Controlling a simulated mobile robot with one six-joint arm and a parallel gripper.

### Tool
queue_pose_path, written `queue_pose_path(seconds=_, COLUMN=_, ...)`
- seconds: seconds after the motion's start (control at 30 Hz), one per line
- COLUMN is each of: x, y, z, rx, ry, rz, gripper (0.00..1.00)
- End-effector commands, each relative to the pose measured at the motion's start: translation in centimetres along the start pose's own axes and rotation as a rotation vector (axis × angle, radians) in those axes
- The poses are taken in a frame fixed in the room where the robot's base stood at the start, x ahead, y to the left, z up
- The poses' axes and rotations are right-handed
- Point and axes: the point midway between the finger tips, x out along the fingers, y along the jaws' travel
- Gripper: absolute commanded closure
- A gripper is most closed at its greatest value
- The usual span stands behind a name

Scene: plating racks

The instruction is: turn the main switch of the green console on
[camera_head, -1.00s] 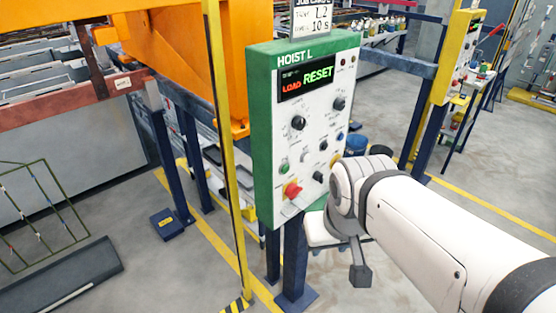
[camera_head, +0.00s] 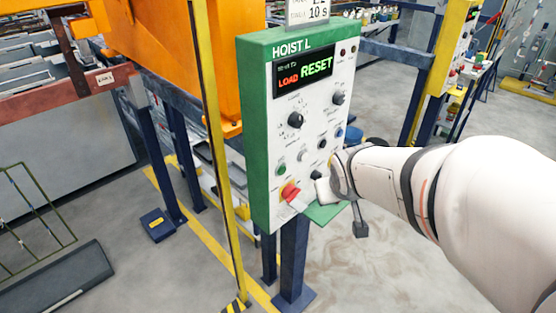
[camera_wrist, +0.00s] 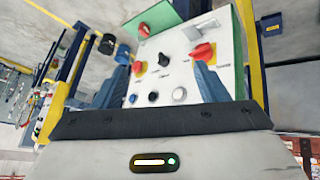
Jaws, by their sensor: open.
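The green console (camera_head: 257,150) marked HOIST L has a pale front panel, and its display reads LOAD and RESET. A red rotary handle on a yellow plate (camera_head: 290,192), apparently the main switch, sits at the panel's lower left. In the wrist view, where the console appears upside down, the red handle (camera_wrist: 202,51) is at the right. My gripper (camera_wrist: 162,64) is open and empty, its two blue fingers facing the panel. The right finger's tip appears just below the red handle in that picture; I cannot tell if it touches. In the head view my wrist hides the panel's lower right.
The panel carries several other controls, including a black knob (camera_head: 295,120) and a green button (camera_head: 281,169). A small green shelf (camera_head: 326,213) juts out below the panel. A yellow post (camera_head: 222,160) stands left of the console. Open floor lies in front.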

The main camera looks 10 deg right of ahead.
Motion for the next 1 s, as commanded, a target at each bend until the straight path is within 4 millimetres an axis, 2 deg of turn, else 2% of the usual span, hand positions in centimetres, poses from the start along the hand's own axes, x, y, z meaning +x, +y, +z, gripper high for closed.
queue_pose_path(seconds=0.03, x=2.9, y=0.7, z=-0.5, rx=-0.027, ry=0.041, rz=0.013, gripper=0.33)
queue_pose_path(seconds=0.2, x=9.8, y=1.6, z=-3.5, rx=-0.142, ry=0.245, rz=-0.003, gripper=0.33)
queue_pose_path(seconds=0.37, x=15.3, y=0.7, z=-4.5, rx=-0.227, ry=0.438, rz=-0.104, gripper=0.33)
queue_pose_path(seconds=0.5, x=18.9, y=-1.2, z=-3.8, rx=-0.255, ry=0.61, rz=-0.251, gripper=0.33)
queue_pose_path(seconds=0.6, x=20.3, y=-2.5, z=-2.7, rx=-0.243, ry=0.731, rz=-0.37, gripper=0.33)
queue_pose_path(seconds=0.7, x=20.9, y=-3.6, z=-1.5, rx=-0.21, ry=0.837, rz=-0.481, gripper=0.33)
queue_pose_path(seconds=0.9, x=20.6, y=-4.5, z=0.2, rx=-0.138, ry=0.976, rz=-0.623, gripper=0.33)
queue_pose_path(seconds=1.0, x=20.4, y=-4.7, z=0.4, rx=-0.122, ry=1.005, rz=-0.652, gripper=0.33)
